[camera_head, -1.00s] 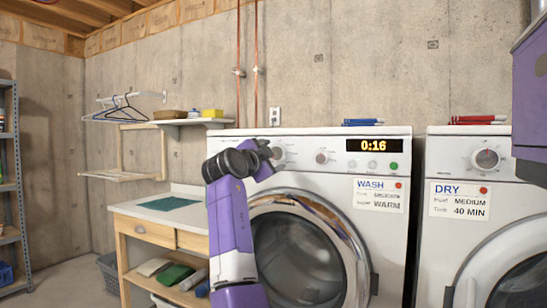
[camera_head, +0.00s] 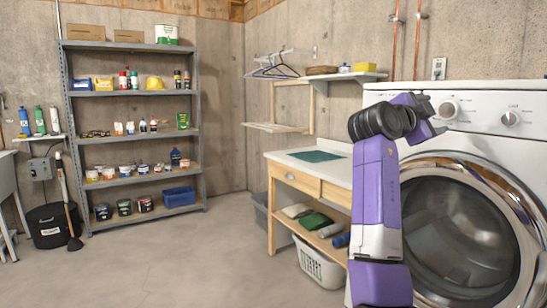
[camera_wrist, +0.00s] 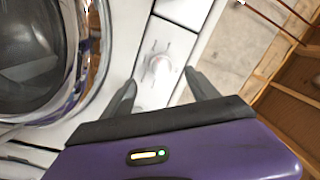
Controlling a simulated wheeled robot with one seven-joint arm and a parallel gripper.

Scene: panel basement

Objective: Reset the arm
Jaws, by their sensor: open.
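My purple and black arm rises in front of the washing machine (camera_head: 450,225) at the right of the head view. Its bent wrist is level with the control panel. In the wrist view my gripper (camera_wrist: 160,92) is open, with its two dark fingers apart and nothing visible between them. A round dial (camera_wrist: 158,66) on the white control panel shows between and beyond the fingers. I cannot tell the exact gap between fingers and panel. The fingertips are not clear in the head view.
A wooden worktable (camera_head: 295,178) stands left of the washer, with a white basket (camera_head: 318,268) below. A grey metal shelf (camera_head: 132,135) with cans and boxes is at the back left. A black bucket (camera_head: 47,228) stands farther left. The floor (camera_head: 180,265) in front is clear.

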